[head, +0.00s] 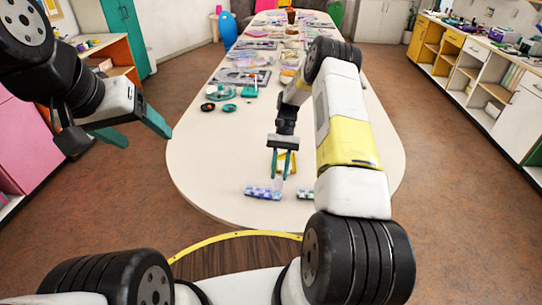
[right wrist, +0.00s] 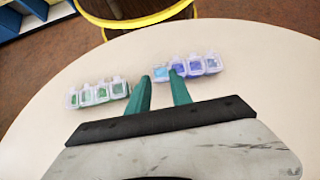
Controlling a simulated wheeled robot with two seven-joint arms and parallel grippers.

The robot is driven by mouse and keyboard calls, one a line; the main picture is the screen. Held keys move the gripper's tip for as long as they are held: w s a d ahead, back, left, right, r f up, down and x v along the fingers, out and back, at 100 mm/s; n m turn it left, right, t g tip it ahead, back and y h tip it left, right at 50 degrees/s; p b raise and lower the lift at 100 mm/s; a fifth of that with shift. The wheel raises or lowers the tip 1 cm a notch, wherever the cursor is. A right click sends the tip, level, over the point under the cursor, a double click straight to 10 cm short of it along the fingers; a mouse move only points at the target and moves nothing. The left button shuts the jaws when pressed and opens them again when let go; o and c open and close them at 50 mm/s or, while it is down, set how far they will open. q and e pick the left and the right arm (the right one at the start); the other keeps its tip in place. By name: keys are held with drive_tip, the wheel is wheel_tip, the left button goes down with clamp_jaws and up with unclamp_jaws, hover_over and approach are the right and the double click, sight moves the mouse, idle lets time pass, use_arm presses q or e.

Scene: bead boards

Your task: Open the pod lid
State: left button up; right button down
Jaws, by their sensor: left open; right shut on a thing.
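Two short strips of small clear lidded pods lie near the table's front edge. The blue and purple strip (head: 262,192) is also in the right wrist view (right wrist: 195,66). The green strip (head: 305,194) shows there at the left (right wrist: 98,93). My right gripper (head: 283,177) points down at the end of the blue strip nearest the green one. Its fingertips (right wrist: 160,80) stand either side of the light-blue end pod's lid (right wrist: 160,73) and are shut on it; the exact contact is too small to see. My left gripper (head: 130,125) is open and empty, left of the table.
The pale table (head: 215,165) is bare around the strips. Teal and black round items (head: 222,92), trays (head: 243,77) and other craft things fill the table further back. Shelves line both walls.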

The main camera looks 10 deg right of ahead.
idle(0.4)
drive_tip(key=c, duration=1.5)
unclamp_jaws()
drive_tip(key=shift+o, duration=0.2)
drive_tip(key=shift+w, duration=0.1)
drive_tip(key=v, duration=0.7)
drive_tip(key=shift+w+d+r, duration=0.15)
drive_tip(key=shift+w+r, duration=0.1)
